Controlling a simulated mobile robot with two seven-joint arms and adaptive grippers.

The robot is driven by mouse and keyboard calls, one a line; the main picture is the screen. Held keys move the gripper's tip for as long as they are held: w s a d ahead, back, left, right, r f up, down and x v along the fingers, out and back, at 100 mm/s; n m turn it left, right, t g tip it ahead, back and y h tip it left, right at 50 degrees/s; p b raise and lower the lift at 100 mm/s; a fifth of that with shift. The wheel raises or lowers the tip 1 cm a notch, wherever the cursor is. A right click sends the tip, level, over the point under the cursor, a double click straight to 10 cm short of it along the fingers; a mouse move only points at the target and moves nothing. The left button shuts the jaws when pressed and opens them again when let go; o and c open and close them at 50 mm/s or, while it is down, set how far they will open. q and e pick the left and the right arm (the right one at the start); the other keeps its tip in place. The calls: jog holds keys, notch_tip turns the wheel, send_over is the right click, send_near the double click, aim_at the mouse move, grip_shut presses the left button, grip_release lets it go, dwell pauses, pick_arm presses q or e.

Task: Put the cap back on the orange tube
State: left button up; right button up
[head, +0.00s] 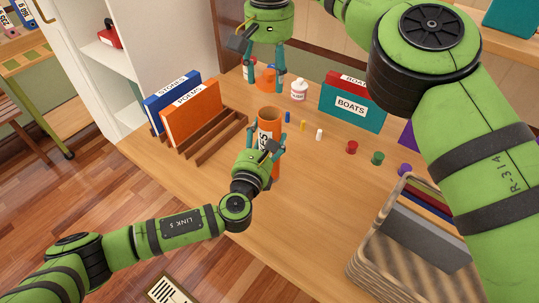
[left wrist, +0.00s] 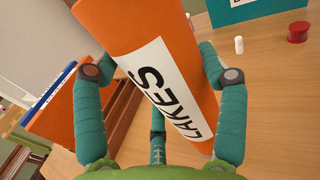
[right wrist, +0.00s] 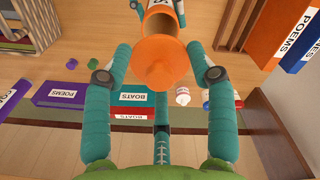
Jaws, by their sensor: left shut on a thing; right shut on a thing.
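The orange tube (head: 270,115), labelled LAKES, stands roughly upright with its open end up. My left gripper (head: 264,152) is shut on it; the tube (left wrist: 150,45) fills the middle of the left wrist view. My right gripper (head: 266,86) is shut on the orange cap (head: 266,84), which shows beyond the tube's mouth in the head view. In the right wrist view the cap (right wrist: 160,66) is between the fingers, and the tube's open mouth (right wrist: 159,24) shows just past it. The cap is off the tube; the exact gap is hard to tell.
A wooden rack (head: 215,138) with books stands left of the tube. A white bottle (head: 299,90) and the BOATS books (head: 352,107) are behind. Small pegs and a red spool (head: 352,147) lie to the right. A wooden crate (head: 372,255) stands front right.

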jog(key=shift+w+f, duration=0.1)
jog(key=shift+f, duration=2.4)
jog(key=shift+f, duration=0.1)
jog(key=shift+f, duration=0.8)
jog(key=shift+f, duration=0.65)
jog(key=o, duration=0.9)
jog(key=shift+r, duration=0.1)
notch_tip(320, 180, up, 7)
jog(key=shift+r, duration=0.15)
